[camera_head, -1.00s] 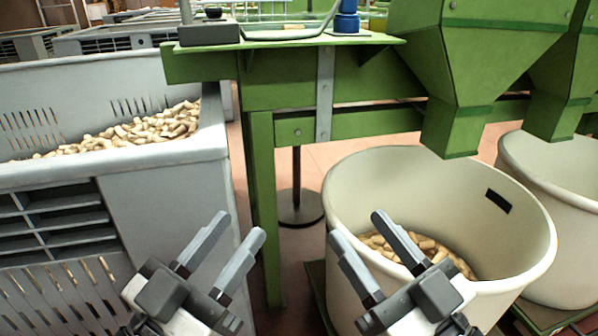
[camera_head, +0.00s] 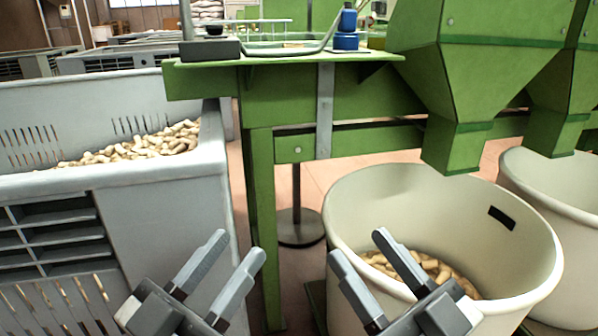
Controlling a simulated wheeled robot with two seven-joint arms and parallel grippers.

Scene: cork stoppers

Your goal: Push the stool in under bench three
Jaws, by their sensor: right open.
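A thin dark post on a round dark base (camera_head: 300,230) stands on the floor behind the green bench's front leg; it may be the stool's foot, but a seat is hidden. The green bench (camera_head: 290,100) has a flat top and a grey upright strip. I cannot tell its number. My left gripper (camera_head: 238,250) is open and empty, in front of the grey crate's corner and the bench leg. My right gripper (camera_head: 358,245) is open and empty, in front of the near wall of a cream tub.
The cream tub (camera_head: 365,200) holds corks under a green chute (camera_head: 455,145); a second tub (camera_head: 560,185) stands at right. A grey crate (camera_head: 165,215) of corks fills the left. A narrow floor gap lies between crate and tub.

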